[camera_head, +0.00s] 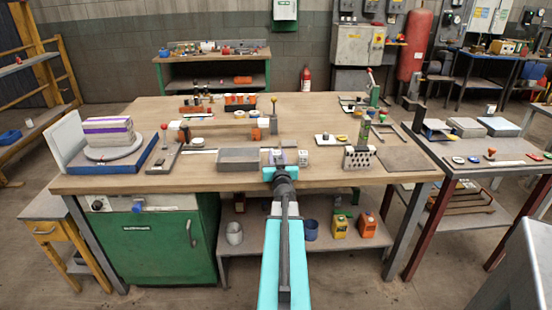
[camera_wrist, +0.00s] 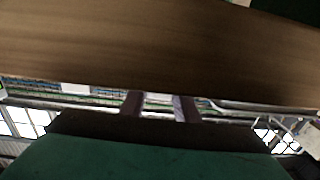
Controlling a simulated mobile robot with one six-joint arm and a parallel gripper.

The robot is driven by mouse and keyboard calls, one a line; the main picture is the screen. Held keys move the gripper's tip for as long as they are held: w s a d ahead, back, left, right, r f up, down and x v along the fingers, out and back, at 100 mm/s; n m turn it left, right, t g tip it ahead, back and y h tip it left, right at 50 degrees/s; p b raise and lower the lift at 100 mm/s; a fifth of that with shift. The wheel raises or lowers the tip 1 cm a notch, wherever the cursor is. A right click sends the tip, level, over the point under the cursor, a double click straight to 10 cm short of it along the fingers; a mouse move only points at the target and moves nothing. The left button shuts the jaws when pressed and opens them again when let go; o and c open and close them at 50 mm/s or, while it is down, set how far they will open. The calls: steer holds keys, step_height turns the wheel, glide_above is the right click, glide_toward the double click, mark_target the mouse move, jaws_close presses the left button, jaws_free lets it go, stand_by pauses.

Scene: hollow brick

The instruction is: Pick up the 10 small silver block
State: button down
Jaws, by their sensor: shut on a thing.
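My gripper (camera_head: 279,158) is at the front part of the wooden workbench, just right of a long grey block (camera_head: 239,159). Its two dark fingers also show in the wrist view (camera_wrist: 160,106). They are shut on a small silver block, which is mostly hidden between them; its number cannot be read. Another small silver-grey block (camera_head: 303,158) stands just right of the gripper, close beside it. The wrist view shows mostly a brown wooden surface and blurred background, so I cannot tell how high the gripper is.
The workbench (camera_head: 220,181) has a bare front strip. A perforated grey block (camera_head: 359,158) stands to the right with a flat plate (camera_head: 404,158) beyond it. Purple-and-white stacked blocks (camera_head: 108,131) rest on a round plate at left. Orange and dark items (camera_head: 240,100) stand behind.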

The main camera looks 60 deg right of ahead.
mark_target(277, 153)
steer(key=shift+r, duration=0.55)
step_height(277, 153, up, 3)
steer(key=shift+r+p, duration=0.1)
steer(key=shift+p, duration=0.8)
steer(key=v, duration=0.4)
steer(key=shift+a+f, duration=0.1)
steer(key=shift+f, duration=0.1)
steer(key=shift+s+a+r, duration=0.1)
steer(key=shift+s+a, duration=0.2)
steer(key=shift+a, duration=0.25)
steer(key=shift+r, duration=0.15)
steer(key=shift+a+p, duration=0.1)
steer(key=shift+p, duration=0.8)
steer(key=p, duration=0.4)
steer(key=shift+s+a, duration=0.15)
steer(key=shift+a, duration=0.25)
steer(key=p, duration=0.3)
steer(key=shift+s+a+r, duration=0.1)
steer(key=shift+s+a, duration=0.15)
steer(key=shift+a, duration=0.05)
